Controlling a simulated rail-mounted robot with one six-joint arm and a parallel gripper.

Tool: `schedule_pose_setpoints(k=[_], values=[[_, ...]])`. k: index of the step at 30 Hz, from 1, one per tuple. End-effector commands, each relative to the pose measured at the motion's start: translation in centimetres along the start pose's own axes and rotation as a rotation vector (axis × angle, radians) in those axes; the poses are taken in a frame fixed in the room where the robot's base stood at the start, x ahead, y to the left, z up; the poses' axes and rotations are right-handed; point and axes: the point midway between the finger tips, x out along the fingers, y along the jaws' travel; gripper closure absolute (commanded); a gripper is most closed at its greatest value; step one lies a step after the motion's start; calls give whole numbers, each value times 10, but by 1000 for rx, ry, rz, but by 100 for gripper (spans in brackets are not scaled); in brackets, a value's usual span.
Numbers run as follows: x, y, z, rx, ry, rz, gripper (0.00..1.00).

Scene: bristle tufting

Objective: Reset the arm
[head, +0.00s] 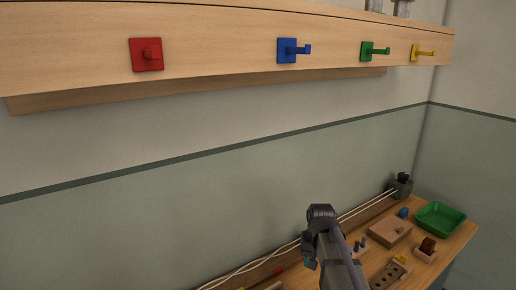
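My arm (335,250) reaches up from the bottom of the head view, in front of the workbench. Its grey upper end (321,212) shows before the green wall, above the bench's back edge. No gripper fingers can be made out, so whether my gripper is in this view, and whether it holds anything, is unclear.
The bench holds a green tray (441,218), wooden blocks (390,232), a dark cup (402,187) and small parts. White cords run along its back.

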Motion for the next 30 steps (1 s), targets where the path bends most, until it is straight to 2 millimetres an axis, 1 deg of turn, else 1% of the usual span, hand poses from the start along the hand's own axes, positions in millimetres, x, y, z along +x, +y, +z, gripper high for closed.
schedule_pose_setpoints(k=[1,3,6,7,9,10,13,30], values=[[0,3,63,-70,0,0,57],[0,5,113,-141,1,0,57],[0,5,157,-169,1,0,57],[0,5,164,-171,1,0,57],[0,4,172,-176,1,0,57],[0,3,172,-179,1,0,57],[0,1,169,-181,1,0,57],[0,1,168,-179,0,0,57]])
